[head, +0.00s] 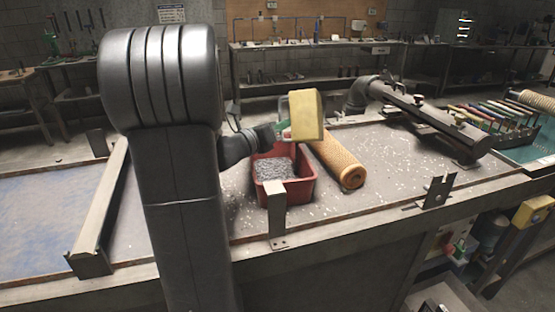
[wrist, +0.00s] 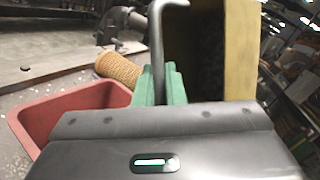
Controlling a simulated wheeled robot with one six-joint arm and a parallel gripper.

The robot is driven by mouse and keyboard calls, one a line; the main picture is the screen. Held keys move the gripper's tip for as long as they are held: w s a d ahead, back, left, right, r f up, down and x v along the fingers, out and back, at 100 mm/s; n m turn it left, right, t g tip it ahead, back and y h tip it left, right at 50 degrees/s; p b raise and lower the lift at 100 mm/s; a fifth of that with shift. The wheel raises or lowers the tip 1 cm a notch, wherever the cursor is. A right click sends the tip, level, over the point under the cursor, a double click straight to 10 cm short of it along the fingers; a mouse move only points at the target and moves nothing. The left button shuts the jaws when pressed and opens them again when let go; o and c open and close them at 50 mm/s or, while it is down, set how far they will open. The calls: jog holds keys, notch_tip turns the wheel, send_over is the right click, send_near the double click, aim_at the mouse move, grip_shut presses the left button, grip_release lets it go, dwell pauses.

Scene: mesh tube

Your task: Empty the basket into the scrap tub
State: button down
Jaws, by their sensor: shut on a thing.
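My gripper (head: 283,130) has green fingers, which also show in the wrist view (wrist: 160,86). They are shut on a grey bent rod (wrist: 157,45), which seems to be the handle of the yellow basket (head: 306,115). The basket hangs in the air, slightly tilted, above the right back part of the red scrap tub (head: 305,191). In the wrist view the basket (wrist: 240,50) is at the upper right, one side dark. I cannot see what is in the basket. The tub stands on the bench with grey bits (head: 275,168) in it; it shows at the left in the wrist view (wrist: 75,112).
An orange mesh tube (head: 338,160) lies right beside the tub. A dark pipe-like fixture (head: 425,112) stands behind it to the right. A metal bracket (head: 275,212) rises at the bench's front edge before the tub. The bench (head: 400,180) is strewn with pale bits.

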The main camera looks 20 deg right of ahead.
jog(key=shift+a+f+b, duration=0.1)
jog(key=shift+f+b, duration=0.15)
jog(key=shift+b, duration=0.15)
jog(key=shift+w+a+r+n+h+b, duration=0.15)
jog(key=shift+n+h+b, duration=0.25)
jog(key=shift+n+b, duration=0.25)
jog(key=shift+n+t+b, duration=0.35)
jog(key=shift+t+b, duration=0.05)
jog(key=shift+b, duration=0.25)
